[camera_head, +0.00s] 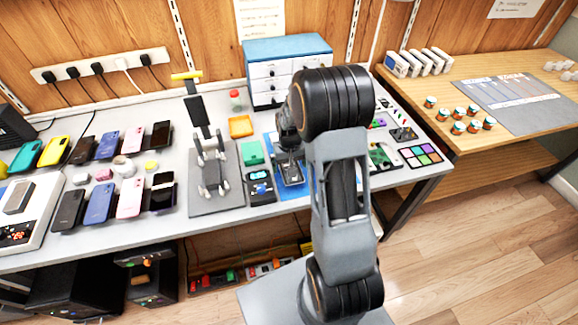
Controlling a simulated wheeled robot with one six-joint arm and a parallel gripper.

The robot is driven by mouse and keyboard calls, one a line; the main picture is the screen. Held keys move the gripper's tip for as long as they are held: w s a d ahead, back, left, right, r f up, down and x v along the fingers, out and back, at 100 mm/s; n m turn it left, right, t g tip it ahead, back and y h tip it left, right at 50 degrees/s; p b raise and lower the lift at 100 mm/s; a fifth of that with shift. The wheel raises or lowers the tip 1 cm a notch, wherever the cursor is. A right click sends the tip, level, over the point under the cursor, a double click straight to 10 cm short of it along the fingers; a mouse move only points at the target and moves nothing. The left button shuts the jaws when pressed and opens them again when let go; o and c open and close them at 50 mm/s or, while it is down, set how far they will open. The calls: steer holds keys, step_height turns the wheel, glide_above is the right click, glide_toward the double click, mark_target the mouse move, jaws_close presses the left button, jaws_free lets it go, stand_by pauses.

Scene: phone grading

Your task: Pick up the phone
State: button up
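A grey phone-like device (291,173) lies on a blue mat (297,190) on the grey table. My gripper (289,153) is just above it, pointing down. My arm hides much of the mat and the gripper's right side. The fingers are too small and dark to tell whether they are open or touch the device. Several other phones, such as a pink phone (129,199) and a blue phone (99,203), rest on stands at the left.
A grey fixture (210,170) and a green box (252,153) stand left of the mat. A blue-topped drawer cabinet (270,75) is behind. Circuit boards and a colour palette (420,155) lie to the right. A wooden table (455,90) holds several small jars.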

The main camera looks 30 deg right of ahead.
steer(key=c, duration=1)
steer(key=shift+o, duration=0.2)
steer(key=shift+r, duration=0.1)
